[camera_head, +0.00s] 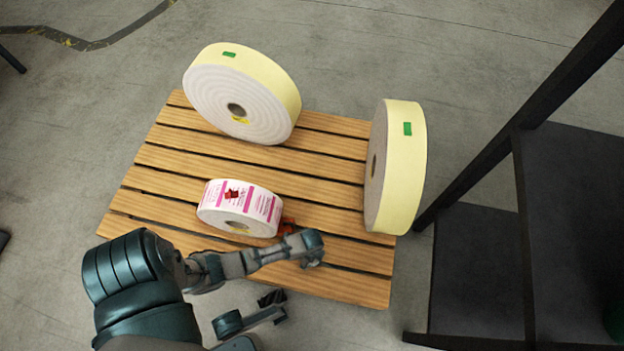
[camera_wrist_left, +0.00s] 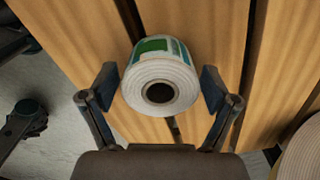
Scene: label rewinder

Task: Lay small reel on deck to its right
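A small white reel (camera_wrist_left: 162,88) with a green and teal label shows in the left wrist view, its round face and dark core towards the camera. My left gripper (camera_wrist_left: 160,82) has one finger on each side of it, with only narrow gaps visible. In the head view my left gripper (camera_head: 302,246) is low over the front of the slatted wooden deck (camera_head: 345,283), and the small reel cannot be made out there. My right gripper (camera_head: 252,312) is at the deck's front edge, fingers apart and empty.
A pink-labelled reel (camera_head: 262,206) sits on the deck just behind my left arm. Two large cream reels stand on edge, one at the back (camera_head: 268,82) and one at the right (camera_head: 403,170). A dark shelf frame (camera_head: 475,260) stands right of the deck.

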